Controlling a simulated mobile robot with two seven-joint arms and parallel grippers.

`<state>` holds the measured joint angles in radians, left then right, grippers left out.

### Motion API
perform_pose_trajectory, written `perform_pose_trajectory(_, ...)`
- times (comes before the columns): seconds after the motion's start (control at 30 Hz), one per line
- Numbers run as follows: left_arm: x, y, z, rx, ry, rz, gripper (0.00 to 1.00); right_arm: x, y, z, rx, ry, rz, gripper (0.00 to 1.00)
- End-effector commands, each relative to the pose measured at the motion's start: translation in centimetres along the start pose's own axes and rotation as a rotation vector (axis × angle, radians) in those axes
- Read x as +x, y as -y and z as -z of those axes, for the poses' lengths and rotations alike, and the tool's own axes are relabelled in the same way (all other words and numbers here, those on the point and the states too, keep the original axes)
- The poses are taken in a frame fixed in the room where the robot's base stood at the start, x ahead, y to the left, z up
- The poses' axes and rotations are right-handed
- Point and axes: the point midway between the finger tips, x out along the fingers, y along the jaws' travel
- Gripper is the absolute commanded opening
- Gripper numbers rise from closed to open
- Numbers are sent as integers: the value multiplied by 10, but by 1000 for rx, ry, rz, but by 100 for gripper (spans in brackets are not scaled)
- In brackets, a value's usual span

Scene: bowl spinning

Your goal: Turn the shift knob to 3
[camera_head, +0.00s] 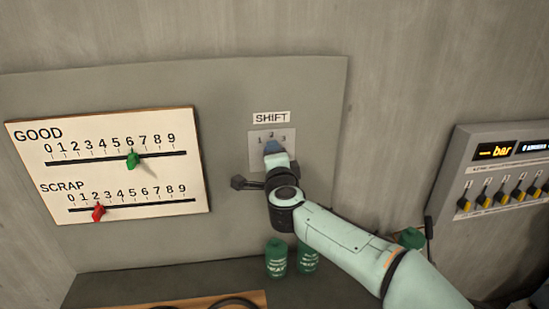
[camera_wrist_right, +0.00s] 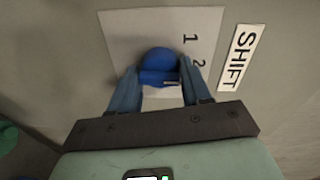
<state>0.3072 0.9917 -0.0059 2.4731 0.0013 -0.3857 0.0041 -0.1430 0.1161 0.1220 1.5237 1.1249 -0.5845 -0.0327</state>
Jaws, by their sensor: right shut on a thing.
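The blue shift knob (camera_wrist_right: 160,58) sits on a pale plate (camera_wrist_right: 120,28) under the SHIFT label (camera_head: 271,117). The numbers 1, 2 and 3 arc over the knob in the head view, where only its top shows (camera_head: 272,147). My right gripper (camera_wrist_right: 160,80) is shut on the knob, one finger on each side. In the right wrist view the numbers 1 and 2 show beside the knob; the 3 is not visible there. I cannot tell which number the knob points to. My left gripper is not in view.
Left of the plate is a GOOD and SCRAP slider board (camera_head: 108,170) with a green and a red marker. Green canisters (camera_head: 276,258) stand on the ledge below. A switch panel (camera_head: 497,175) is on the right wall.

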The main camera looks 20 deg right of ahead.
Motion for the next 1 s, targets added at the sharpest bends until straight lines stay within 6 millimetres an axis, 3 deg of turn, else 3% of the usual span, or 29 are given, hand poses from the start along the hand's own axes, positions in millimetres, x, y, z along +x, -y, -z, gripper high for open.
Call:
perform_pose_trajectory(0.6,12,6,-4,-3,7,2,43,-1,4,3,546,39,-16,17)
perform_pose_trajectory(1.0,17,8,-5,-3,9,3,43,-1,4,4,719,52,-23,17)
